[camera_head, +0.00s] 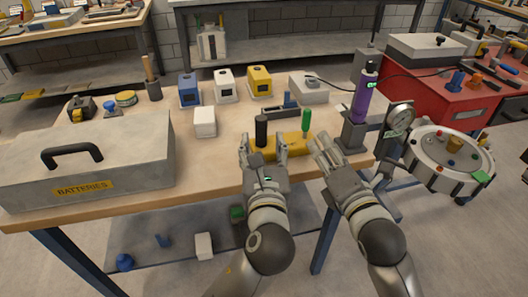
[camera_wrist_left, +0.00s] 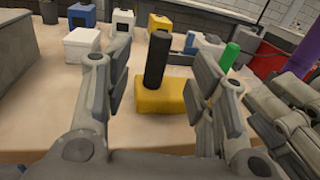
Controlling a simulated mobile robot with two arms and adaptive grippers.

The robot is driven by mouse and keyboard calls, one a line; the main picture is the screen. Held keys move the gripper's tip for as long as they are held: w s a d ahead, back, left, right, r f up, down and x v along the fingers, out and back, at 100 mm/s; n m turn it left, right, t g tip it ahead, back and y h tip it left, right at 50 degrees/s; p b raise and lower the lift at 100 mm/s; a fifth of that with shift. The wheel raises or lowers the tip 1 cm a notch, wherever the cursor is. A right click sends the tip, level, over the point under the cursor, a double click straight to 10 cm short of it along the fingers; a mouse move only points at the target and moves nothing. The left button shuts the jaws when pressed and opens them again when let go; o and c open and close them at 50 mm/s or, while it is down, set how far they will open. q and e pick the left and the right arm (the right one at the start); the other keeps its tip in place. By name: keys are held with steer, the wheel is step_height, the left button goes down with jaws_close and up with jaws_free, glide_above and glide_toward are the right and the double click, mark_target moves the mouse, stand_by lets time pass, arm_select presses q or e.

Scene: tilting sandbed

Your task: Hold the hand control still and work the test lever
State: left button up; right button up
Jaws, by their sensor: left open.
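A yellow block (camera_head: 292,146) lies near the table's front edge; I take it for the hand control. A black upright grip (camera_head: 261,131) rises from its left part. A green lever (camera_head: 306,119) stands upright at its right end. My left gripper (camera_head: 264,145) is open, with its fingers on either side of the black grip's end. In the left wrist view the black grip (camera_wrist_left: 157,60) stands between the spread fingers, with gaps on both sides. The green lever (camera_wrist_left: 229,57) shows behind the right finger. My right gripper (camera_head: 324,147) is just right of the block, below the lever; its opening is unclear.
A purple cylinder (camera_head: 364,95) with a cable stands upright in a grey holder at the table's right end, close to my right gripper. A gauge (camera_head: 398,117) is beside it. Several small boxes stand behind the block. A large grey batteries case (camera_head: 85,164) is at left.

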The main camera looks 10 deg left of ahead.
mark_target(261, 126)
arm_select(q)
steer(key=x, duration=0.9)
steer(key=shift+w+f, duration=0.1)
steer(key=shift+w, duration=0.15)
